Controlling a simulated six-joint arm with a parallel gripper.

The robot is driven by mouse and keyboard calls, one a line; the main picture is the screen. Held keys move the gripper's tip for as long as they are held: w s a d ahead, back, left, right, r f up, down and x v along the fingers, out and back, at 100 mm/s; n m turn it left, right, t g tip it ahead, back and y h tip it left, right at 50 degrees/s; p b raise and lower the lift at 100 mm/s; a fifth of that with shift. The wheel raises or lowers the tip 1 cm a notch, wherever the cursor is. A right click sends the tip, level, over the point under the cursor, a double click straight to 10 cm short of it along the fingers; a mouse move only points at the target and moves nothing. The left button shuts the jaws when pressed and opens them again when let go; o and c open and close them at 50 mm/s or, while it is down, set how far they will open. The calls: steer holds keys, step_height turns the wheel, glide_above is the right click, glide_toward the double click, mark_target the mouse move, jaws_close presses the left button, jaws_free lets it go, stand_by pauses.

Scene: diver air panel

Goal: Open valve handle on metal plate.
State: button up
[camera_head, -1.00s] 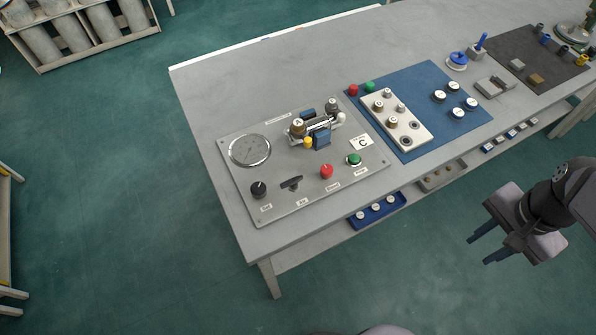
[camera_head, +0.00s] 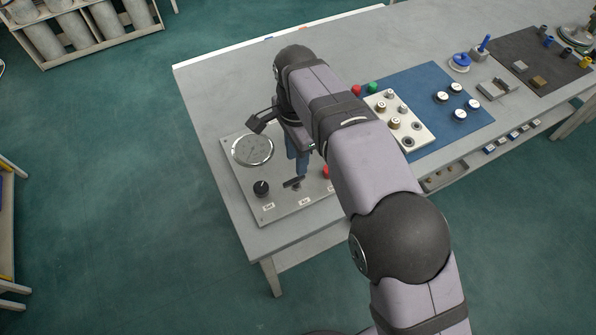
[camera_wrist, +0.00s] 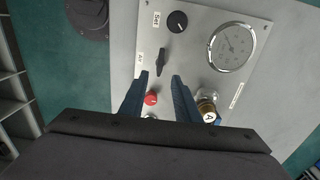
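The metal plate (camera_head: 241,190) lies on the grey table and also fills the middle of the wrist view (camera_wrist: 196,62). The black valve handle (camera_head: 294,182) sits near its front edge beside the label "Air". In the wrist view the handle (camera_wrist: 161,61) stands just beyond my fingertips, roughly centred between them. My gripper (camera_wrist: 160,76) is open, with its two blue fingers apart and nothing between the tips. In the head view my gripper (camera_head: 301,172) points down over the plate, close to the handle. Whether it touches the handle cannot be told.
A black knob (camera_wrist: 177,22) labelled "Set" and a round gauge (camera_wrist: 232,47) flank the handle. A red button (camera_wrist: 151,99) and a brass fitting marked A (camera_wrist: 207,108) lie nearer my palm. A blue mat (camera_head: 466,88) with parts lies right. My arm hides part of the plate.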

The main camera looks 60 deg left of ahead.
mark_target(297, 179)
steer(key=shift+w+f+p, duration=0.1)
steer(key=shift+f+p, duration=0.95)
steer(key=shift+f, duration=2.65)
jaws_close()
